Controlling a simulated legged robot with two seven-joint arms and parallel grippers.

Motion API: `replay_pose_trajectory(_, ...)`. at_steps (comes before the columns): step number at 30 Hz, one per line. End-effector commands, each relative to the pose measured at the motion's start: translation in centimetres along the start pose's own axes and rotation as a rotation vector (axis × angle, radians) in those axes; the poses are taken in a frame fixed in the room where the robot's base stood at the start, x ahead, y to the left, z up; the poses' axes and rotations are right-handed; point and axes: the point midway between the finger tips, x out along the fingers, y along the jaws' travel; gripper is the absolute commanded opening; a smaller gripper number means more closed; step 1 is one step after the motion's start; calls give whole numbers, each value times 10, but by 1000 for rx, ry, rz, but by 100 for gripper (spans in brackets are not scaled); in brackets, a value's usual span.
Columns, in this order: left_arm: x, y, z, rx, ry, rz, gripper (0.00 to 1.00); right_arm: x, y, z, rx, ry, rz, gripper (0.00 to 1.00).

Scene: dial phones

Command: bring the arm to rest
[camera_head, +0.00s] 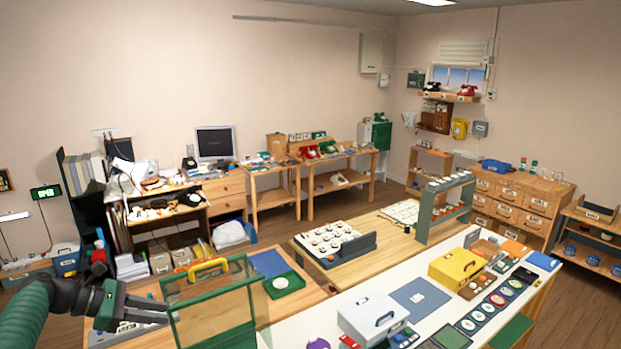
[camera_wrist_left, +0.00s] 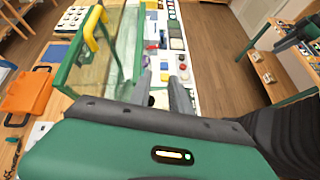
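My left arm (camera_head: 22,318) comes in from the lower left corner of the head view, with a green ribbed sleeve. My left gripper (camera_head: 146,309) is at the left end of the near wooden table, beside a green-framed clear case (camera_head: 212,312) with a yellow handle. In the left wrist view, the gripper's two grey fingers (camera_wrist_left: 163,88) stand apart with nothing visible between them. The case (camera_wrist_left: 98,62) is left of the fingers in that view. I cannot tell whether the gripper touches it.
A white counter (camera_head: 313,322) with a white box (camera_head: 372,317), a yellow box (camera_head: 457,268) and several dials runs along the front right. A wooden table with a dial board (camera_head: 325,240) stands behind. An orange case (camera_wrist_left: 28,95) lies left in the wrist view. Wooden floor (camera_head: 385,200) is open farther back.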

Motion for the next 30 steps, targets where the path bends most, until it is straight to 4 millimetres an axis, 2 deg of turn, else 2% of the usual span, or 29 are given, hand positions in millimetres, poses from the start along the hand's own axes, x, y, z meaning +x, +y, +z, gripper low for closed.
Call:
replay_pose_trajectory(1, 21, -7, -3, 40, 33, -23, 23, 10, 0, 2, 0, 0, 0, 35)
replay_pose_trajectory(5, 67, -30, -8, 176, 136, -79, 23, 25, 0, 6, 0, 0, 0, 35)
replay_pose_trajectory(8, 107, -56, -19, 315, 231, -137, 23, 40, 0, 10, 0, 0, 0, 35)
replay_pose_trajectory(11, 148, -94, -40, 507, 350, -220, 23, 61, 0, 15, 0, 0, 0, 35)
replay_pose_trajectory(12, 164, -114, -53, 605, 403, -263, 23, 71, 0, 17, 0, -1, 0, 35)
replay_pose_trajectory(15, 190, -171, -90, 882, 529, -386, 23, 97, 0, 23, 0, -1, 0, 35)
replay_pose_trajectory(17, 197, -206, -113, 1053, 588, -464, 23, 111, 0, 26, 0, -1, 0, 35)
replay_pose_trajectory(18, 198, -229, -128, 1169, 620, -517, 23, 120, 0, 29, 0, -1, 0, 35)
replay_pose_trajectory(21, 197, -287, -166, 1453, 669, -647, 23, 142, 0, 34, 0, 0, 0, 35)
replay_pose_trajectory(24, 192, -335, -194, 1685, 675, -749, 23, 157, 0, 37, 0, -1, 0, 35)
replay_pose_trajectory(27, 188, -365, -211, 1832, 662, -811, 23, 164, 0, 39, 0, 0, 0, 35)
replay_pose_trajectory(30, 186, -376, -216, 1894, 653, -836, 23, 164, 0, 39, 0, 0, 0, 35)
